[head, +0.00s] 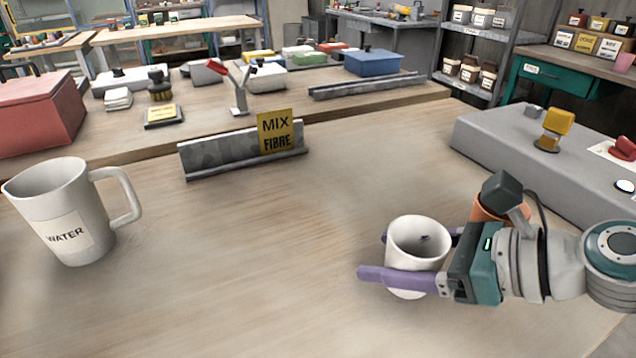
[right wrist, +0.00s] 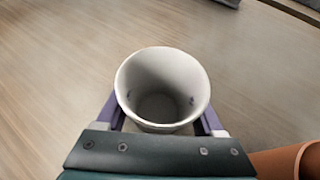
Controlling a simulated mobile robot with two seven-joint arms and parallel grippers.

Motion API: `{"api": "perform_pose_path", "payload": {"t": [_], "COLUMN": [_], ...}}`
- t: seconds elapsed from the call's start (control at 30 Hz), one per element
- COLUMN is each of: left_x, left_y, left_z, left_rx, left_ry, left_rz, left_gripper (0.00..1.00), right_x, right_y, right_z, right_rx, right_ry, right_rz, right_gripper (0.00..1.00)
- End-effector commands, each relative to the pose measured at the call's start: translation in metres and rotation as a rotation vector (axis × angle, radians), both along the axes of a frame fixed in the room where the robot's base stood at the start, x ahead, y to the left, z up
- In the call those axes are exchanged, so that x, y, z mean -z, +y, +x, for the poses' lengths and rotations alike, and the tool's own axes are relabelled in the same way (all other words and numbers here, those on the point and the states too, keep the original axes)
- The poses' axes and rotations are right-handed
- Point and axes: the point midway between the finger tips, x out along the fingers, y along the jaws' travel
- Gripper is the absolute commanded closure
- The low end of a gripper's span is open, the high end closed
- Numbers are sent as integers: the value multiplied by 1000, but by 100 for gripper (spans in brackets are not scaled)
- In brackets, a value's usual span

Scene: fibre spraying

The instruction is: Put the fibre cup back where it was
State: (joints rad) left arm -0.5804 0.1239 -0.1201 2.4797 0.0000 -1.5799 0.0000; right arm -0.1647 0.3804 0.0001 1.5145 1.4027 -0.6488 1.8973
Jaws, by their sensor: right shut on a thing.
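The white fibre cup (head: 417,243) is upright between the purple fingers of my right gripper (head: 405,262), at the right of the wooden table in the head view. The gripper is shut on it from the right side. In the right wrist view the cup (right wrist: 162,90) is seen from above, with a few dark specks inside and a finger on either side of it. I cannot tell whether its base touches the table. My left gripper is not in view.
A white WATER jug (head: 65,215) stands at the left. A yellow MIX FIBRE sign (head: 276,132) stands on a grey rail (head: 215,155) at the back. An orange pot (head: 490,208) is partly hidden behind my right gripper. A grey control box (head: 500,140) lies at right. The table's middle is clear.

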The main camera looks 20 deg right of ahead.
Motion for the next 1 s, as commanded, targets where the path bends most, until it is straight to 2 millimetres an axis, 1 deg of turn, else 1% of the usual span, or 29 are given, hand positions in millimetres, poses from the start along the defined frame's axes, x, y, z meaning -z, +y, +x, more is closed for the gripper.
{"api": "perform_pose_path", "payload": {"t": [0.07, 0.1, 0.33, 0.37, 0.57, 0.67, 0.77, 1.0], "left_x": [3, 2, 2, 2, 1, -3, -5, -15], "left_y": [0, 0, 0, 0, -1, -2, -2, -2], "left_z": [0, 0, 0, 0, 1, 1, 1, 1], "left_rx": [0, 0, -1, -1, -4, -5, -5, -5], "left_ry": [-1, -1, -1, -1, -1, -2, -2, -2], "left_rz": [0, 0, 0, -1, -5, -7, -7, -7], "left_gripper": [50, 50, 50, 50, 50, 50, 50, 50], "right_x": [4, 3, 3, 3, 3, -3, -7, -34], "right_y": [0, 0, 0, 0, 0, 0, -7, -33], "right_z": [0, 0, 0, 0, 0, 0, -10, -49], "right_rx": [0, 0, 0, 0, 0, 0, 0, -3], "right_ry": [0, 0, 0, 0, 0, 0, 3, 4], "right_rz": [1, 1, 0, 0, 0, -1, -1, -3], "right_gripper": [89, 28, 2, 0, 0, 0, 0, 0]}}
